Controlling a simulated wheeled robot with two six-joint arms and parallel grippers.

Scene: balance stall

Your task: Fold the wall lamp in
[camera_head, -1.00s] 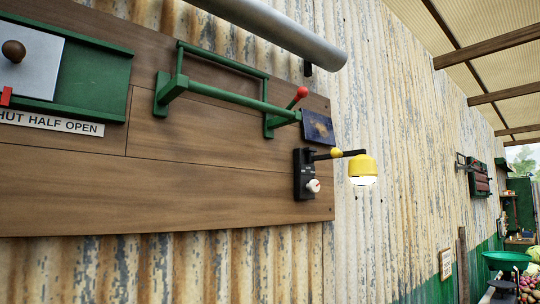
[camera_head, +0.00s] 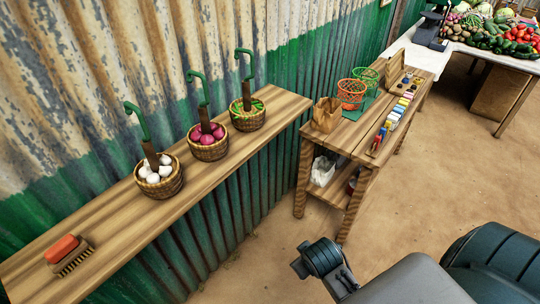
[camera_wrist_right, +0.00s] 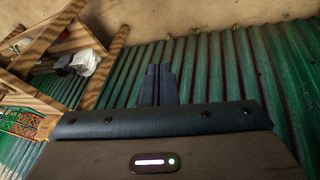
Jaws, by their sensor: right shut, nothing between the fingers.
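The wall lamp is not in either view now. A second ago it showed in the head view on the brown wall board, its yellow head lit and its arm standing out to the right. My right gripper (camera_wrist_right: 157,86) shows in the right wrist view, its two dark fingers together with nothing between them. Behind the fingers is green corrugated wall. Part of one of my arms shows at the bottom right of the head view. My left gripper is not in view.
A wooden shelf (camera_head: 130,215) along the corrugated wall (camera_head: 215,50) holds three baskets and a brush (camera_head: 69,261). A wooden table (camera_head: 345,135) with wire baskets and small coloured items stands beyond. The sandy floor (camera_head: 440,185) right of the table is open.

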